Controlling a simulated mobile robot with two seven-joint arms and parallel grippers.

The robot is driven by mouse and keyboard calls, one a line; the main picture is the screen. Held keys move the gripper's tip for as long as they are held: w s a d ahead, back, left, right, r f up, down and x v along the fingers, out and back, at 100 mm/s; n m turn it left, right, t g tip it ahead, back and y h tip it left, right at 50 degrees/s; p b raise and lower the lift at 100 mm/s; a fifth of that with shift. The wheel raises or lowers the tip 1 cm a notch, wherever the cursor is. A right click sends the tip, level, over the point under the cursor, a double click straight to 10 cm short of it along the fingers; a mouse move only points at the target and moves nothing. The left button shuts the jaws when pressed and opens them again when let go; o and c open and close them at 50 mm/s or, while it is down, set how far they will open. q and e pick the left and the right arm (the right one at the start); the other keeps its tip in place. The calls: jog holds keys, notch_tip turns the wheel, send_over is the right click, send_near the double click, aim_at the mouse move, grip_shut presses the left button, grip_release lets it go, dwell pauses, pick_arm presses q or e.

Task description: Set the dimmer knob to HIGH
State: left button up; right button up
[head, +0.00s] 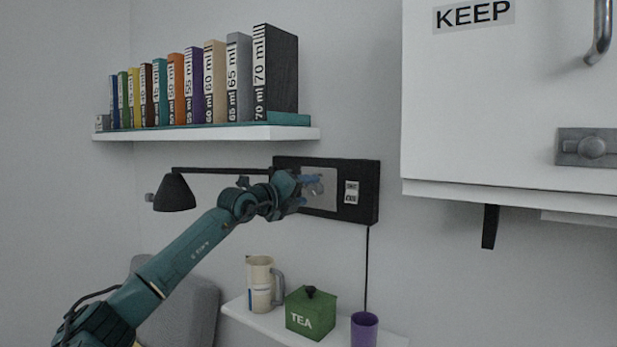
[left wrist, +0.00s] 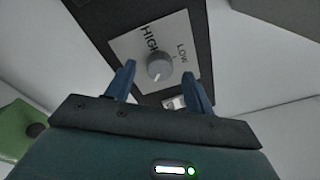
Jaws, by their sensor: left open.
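The round grey dimmer knob (left wrist: 160,66) sits on a light plate (left wrist: 128,47) marked HIGH and LOW in the left wrist view. A small pale mark shows on the knob's face; I cannot tell clearly which label it points to. In the head view the plate (head: 320,203) is on a black wall panel (head: 368,195), and the knob is partly hidden by my gripper. My left gripper (head: 306,184) is open in front of the plate. In the left wrist view its blue fingers (left wrist: 159,70) stand on either side of the knob, with visible gaps. My right gripper is not in view.
A black lamp (head: 175,194) hangs left of the panel. A shelf (head: 200,133) with several books is above. A pitcher (head: 260,284), a green TEA box (head: 311,314) and a purple cup (head: 364,330) stand below. A white cabinet (head: 500,100) is at right.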

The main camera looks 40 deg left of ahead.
pick_arm(q)
jog(key=shift+w, duration=0.95)
jog(key=c, duration=1)
jog(key=shift+o, duration=0.2)
